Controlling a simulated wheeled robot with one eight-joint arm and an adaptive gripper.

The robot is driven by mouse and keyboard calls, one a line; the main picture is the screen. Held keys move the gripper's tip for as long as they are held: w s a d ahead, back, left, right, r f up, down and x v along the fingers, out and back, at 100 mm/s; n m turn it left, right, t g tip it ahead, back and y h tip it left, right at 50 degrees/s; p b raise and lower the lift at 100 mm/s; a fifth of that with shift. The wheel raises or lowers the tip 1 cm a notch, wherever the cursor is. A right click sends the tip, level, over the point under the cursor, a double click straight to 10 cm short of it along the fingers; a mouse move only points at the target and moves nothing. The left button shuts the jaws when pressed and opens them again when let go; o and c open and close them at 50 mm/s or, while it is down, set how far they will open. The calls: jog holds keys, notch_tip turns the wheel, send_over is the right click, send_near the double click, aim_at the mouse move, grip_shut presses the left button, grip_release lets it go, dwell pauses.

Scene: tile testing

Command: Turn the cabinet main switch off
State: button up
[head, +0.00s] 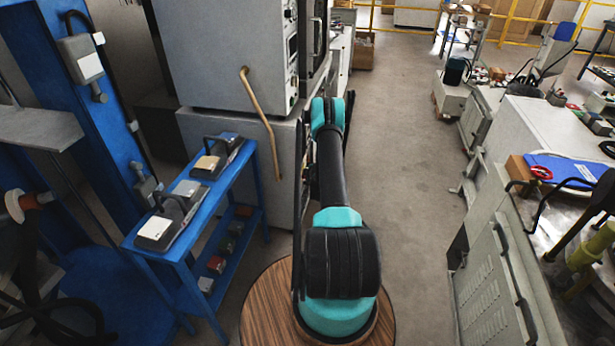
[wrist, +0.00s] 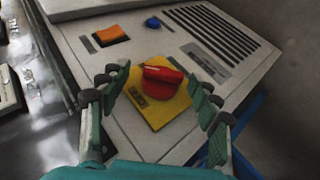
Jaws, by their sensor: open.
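The main switch (wrist: 160,84) is a red rotary knob on a yellow square plate (wrist: 138,117), seen in the wrist view on the grey cabinet panel (wrist: 125,63). The knob's raised handle lies nearly level across the picture. My gripper (wrist: 158,105) is open, with one finger on each side of the knob in the picture and nothing held. I cannot tell whether either finger touches the knob. In the head view my arm reaches forward beside the grey cabinet (head: 222,60); the switch and my gripper cannot be made out there.
The panel also bears an orange rocker (wrist: 112,33), a blue button (wrist: 153,22) and a slotted vent (wrist: 213,33). In the head view a blue trolley (head: 180,240) with devices stands at left. A workbench (head: 500,270) stands at right, with clear floor (head: 412,150) between.

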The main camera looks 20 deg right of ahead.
notch_tip(320, 180, up, 10)
jog(key=shift+f, duration=0.25)
dwell(0.4)
